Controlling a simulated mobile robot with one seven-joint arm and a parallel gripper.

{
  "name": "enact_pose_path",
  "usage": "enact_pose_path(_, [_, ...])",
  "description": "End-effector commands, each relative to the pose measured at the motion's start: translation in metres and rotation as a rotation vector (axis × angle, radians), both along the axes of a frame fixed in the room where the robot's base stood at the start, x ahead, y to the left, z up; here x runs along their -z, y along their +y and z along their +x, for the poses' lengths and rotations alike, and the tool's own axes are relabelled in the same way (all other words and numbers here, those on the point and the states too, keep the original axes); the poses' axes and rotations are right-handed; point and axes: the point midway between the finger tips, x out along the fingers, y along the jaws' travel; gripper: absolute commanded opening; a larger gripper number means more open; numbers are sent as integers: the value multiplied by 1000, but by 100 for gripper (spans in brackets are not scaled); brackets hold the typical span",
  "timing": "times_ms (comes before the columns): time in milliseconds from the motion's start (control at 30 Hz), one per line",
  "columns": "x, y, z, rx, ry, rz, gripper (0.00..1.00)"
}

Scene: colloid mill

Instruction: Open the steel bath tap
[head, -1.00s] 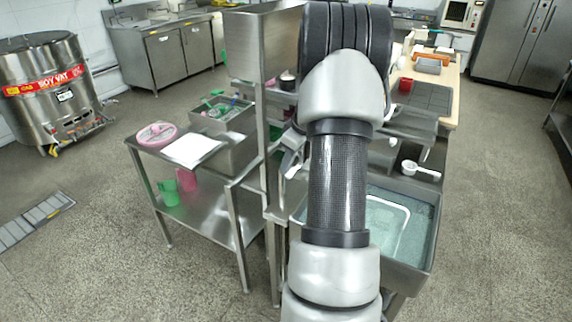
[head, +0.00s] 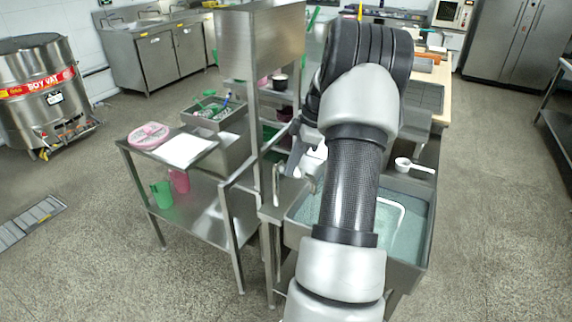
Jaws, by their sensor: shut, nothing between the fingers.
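The steel bath (head: 412,254) stands at the lower right, with pale blue-green water in it. A slim upright steel piece that looks like the tap (head: 277,184) stands at the bath's left end. I cannot make out its handle or whether it is open. My arm reaches across the bath and hides part of it. A small white part of my gripper (head: 314,158) shows just left of my arm, beyond and above the tap. The gripper is shut and empty, and it looks apart from the tap. Its fingertips are mostly hidden.
A white scoop (head: 404,164) lies beyond the bath's far edge. A steel side table (head: 215,160) with a pink-rimmed item, a white sheet and a tray stands left, beside a tall steel post (head: 256,120). Open floor lies left and right.

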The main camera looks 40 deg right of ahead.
Motion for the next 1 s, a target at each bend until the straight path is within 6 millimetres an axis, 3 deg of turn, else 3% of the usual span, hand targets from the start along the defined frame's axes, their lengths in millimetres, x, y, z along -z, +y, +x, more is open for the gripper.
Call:
enact_pose_path(633, [-2,-33,-18,-605,1,-1,0])
enact_pose_path(1000, [-1,-41,-20,-596,1,-2,0])
